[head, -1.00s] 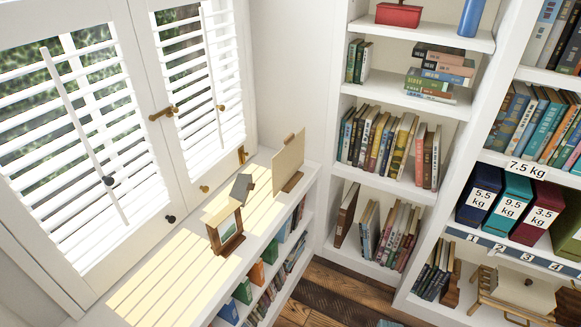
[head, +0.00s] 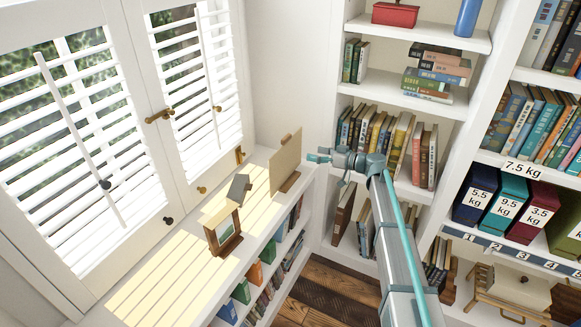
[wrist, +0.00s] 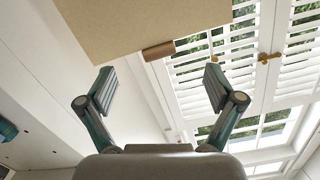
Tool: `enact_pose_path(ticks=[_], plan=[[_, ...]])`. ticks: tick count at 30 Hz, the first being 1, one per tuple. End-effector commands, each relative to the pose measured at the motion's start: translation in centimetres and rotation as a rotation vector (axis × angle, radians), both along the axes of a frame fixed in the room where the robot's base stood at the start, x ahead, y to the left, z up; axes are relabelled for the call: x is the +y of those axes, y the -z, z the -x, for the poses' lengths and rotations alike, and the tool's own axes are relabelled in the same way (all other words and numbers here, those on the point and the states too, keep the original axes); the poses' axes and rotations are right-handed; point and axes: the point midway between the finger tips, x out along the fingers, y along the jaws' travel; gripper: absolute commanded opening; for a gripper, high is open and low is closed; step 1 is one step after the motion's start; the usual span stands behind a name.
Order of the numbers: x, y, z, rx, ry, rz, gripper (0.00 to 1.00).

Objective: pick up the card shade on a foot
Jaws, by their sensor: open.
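The card shade on a foot is a flat beige card (head: 285,163) standing upright on a brown wooden foot (head: 290,183), with a small brown wooden piece at its top edge. It stands at the far end of the white ledge by the window. In the wrist view the card (wrist: 130,22) fills the top, with a brown wooden piece (wrist: 158,50) at its edge. My gripper (head: 318,157) is just right of the card in the head view. In the wrist view my gripper (wrist: 158,88) has its two fingers spread apart with nothing between them; the card lies beyond the fingertips.
On the ledge (head: 150,285) stand a small wooden-framed picture (head: 224,233) and a grey block-like item (head: 240,188), both nearer than the card. Louvred shutters (head: 80,130) line the left. Bookshelves (head: 412,92) stand behind and right of my arm.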

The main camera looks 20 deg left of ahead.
Motion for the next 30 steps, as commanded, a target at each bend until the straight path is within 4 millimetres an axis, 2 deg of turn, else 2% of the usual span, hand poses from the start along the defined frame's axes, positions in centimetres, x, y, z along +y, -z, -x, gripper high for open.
enact_pose_path(ticks=[1, 3, 9, 14, 21, 30], plan=[[0.2, -0.6, -0.8, -0.064, 0.001, -0.038, 0.92], [0.2, -1.6, -0.9, -0.149, 0.005, -0.072, 0.92], [0.4, -1.9, -0.9, -0.285, 0.004, -0.07, 0.92], [1.8, -2.0, -1.1, -0.296, 0.001, -0.067, 0.92], [5.1, -2.0, -1.6, -0.295, 0.001, -0.066, 0.92], [7.1, -1.9, -1.9, -0.293, 0.002, -0.066, 0.92]])
